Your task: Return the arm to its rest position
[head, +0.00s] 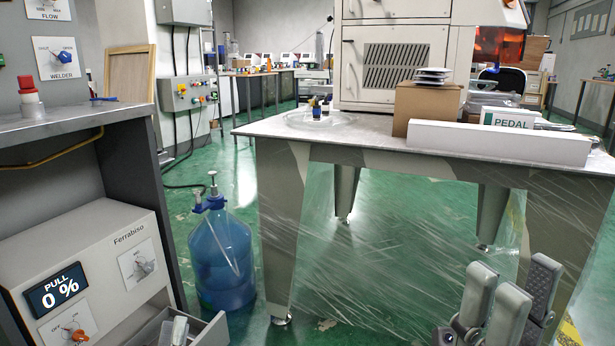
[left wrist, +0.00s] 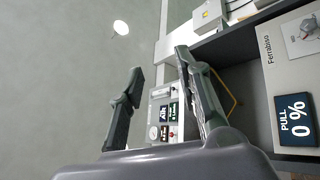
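My left gripper (left wrist: 165,85) fills the middle of the left wrist view. Its two dark fingers stand apart with nothing between them. I cannot make it out with certainty in the head view. My right gripper (head: 515,275) is at the bottom right of the head view, in front of the white table. Its grey and dark fingers stand apart and no object shows between them. The Ferrabiso panel (head: 105,255), with a display reading "PULL 0 %", is at the lower left; it also shows at the right edge of the left wrist view (left wrist: 267,75).
An open drawer (head: 210,332) juts out below the panel, with a pale item in it. A blue water jug (head: 222,255) stands on the green floor beside it. The table (head: 265,128) bears a machine, a cardboard box and a "PEDAL" sign. A grey shelf (head: 60,122) overhangs the panel.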

